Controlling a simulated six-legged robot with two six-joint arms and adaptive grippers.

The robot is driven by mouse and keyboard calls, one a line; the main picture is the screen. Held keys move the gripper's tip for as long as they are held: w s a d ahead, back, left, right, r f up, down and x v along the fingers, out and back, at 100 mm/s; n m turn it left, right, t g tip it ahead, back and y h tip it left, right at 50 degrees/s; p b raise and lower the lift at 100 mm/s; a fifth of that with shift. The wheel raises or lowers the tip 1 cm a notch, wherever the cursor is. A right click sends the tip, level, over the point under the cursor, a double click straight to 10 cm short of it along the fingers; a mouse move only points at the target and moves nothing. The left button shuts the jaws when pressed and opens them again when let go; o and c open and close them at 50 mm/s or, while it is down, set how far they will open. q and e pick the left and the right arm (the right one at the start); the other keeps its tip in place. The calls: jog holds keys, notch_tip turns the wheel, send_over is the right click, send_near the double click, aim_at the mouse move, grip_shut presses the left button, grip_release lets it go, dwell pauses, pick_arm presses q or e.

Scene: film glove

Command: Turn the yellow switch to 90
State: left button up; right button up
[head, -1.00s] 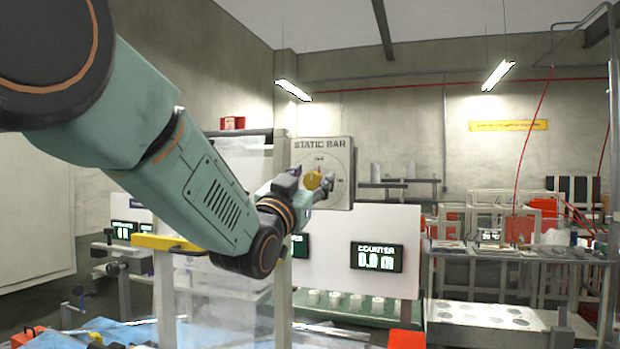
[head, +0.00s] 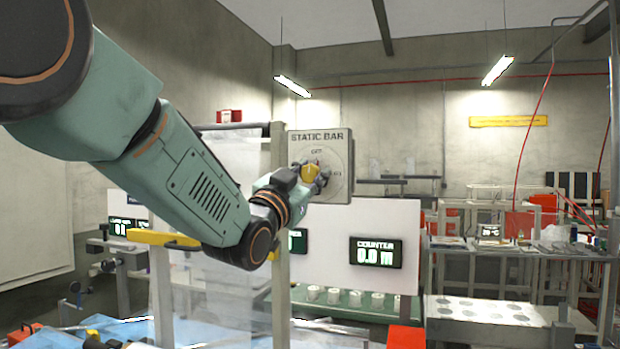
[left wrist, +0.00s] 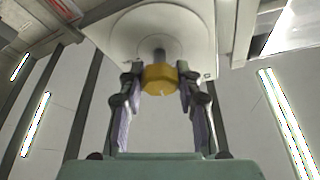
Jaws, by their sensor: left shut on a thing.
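The yellow switch (head: 311,172) is a knob on the round dial of the grey STATIC BAR panel (head: 333,188). In the left wrist view the yellow switch (left wrist: 159,80) sits on a dark shaft in front of the pale dial plate (left wrist: 130,35). My left gripper (head: 308,176) reaches the panel from the lower left. In the left wrist view my left gripper (left wrist: 159,88) has one finger on each side of the switch and is shut on it. The fingers hide part of the dial and its marks. My right gripper is not in view.
A COUNTER display (head: 376,253) reading 0.0 m is on the white board below the panel. A yellow bar (head: 160,238) crosses a grey frame beneath my left arm. A rack with red boxes (head: 520,224) stands at the right.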

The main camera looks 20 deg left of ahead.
pick_arm(q)
jog(key=m+h, duration=0.1)
jog(key=m, duration=0.2)
jog(key=m+g+h+b, duration=0.1)
jog(key=m, duration=0.2)
jog(key=shift+f+g+b, duration=0.2)
jog(key=shift+g+b, duration=0.1)
jog(key=m, duration=0.2)
jog(key=m+g+h, duration=0.1)
jog(key=m, duration=0.1)
jog(key=shift+g+h, duration=0.3)
jog(key=m+g, duration=0.1)
jog(key=m, duration=0.1)
jog(key=m+p, duration=0.1)
jog(key=m, duration=0.2)
jog(key=shift+g, duration=0.4)
jog(key=shift+d+f+m+g+p, duration=0.1)
jog(key=shift+m+g+p, duration=0.7)
jog(key=shift+m, duration=1)
jog(key=shift+f, duration=0.1)
jog(key=o, duration=0.8)
jog(key=shift+c, duration=0.2)
jog(key=o, duration=0.4)
jog(key=shift+s+r, duration=0.3)
jog(key=shift+w+p, duration=0.15)
jog(key=shift+p, duration=0.15)
